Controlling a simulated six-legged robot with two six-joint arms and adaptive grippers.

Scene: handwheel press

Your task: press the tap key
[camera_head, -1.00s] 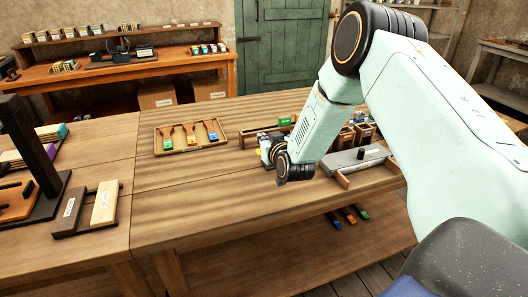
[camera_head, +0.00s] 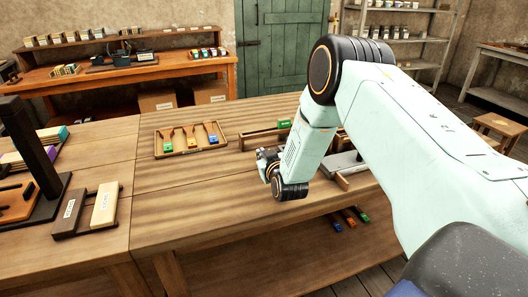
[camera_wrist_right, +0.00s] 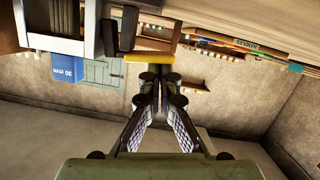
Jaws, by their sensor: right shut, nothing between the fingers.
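My right gripper (camera_head: 265,157) is beside the grey device over the right part of the bench. In the right wrist view its fingers (camera_wrist_right: 153,76) are shut, with nothing between them. A yellow bar (camera_wrist_right: 149,58) shows just beyond the fingertips there. It may be the tap key, but I cannot tell for sure, nor whether the fingers touch it. Dark blocks (camera_wrist_right: 120,32) stand close to the bar. In the head view my right arm hides this spot. My left gripper is in neither view.
The grey device (camera_head: 343,162) is partly behind my arm on the wooden bench (camera_head: 190,215). A tray (camera_head: 158,153) of coloured tools lies behind. Labelled blocks (camera_head: 104,204) and a dark post (camera_head: 28,150) stand left. The bench middle is clear. A blue block (camera_wrist_right: 67,67) reads 30 mm.

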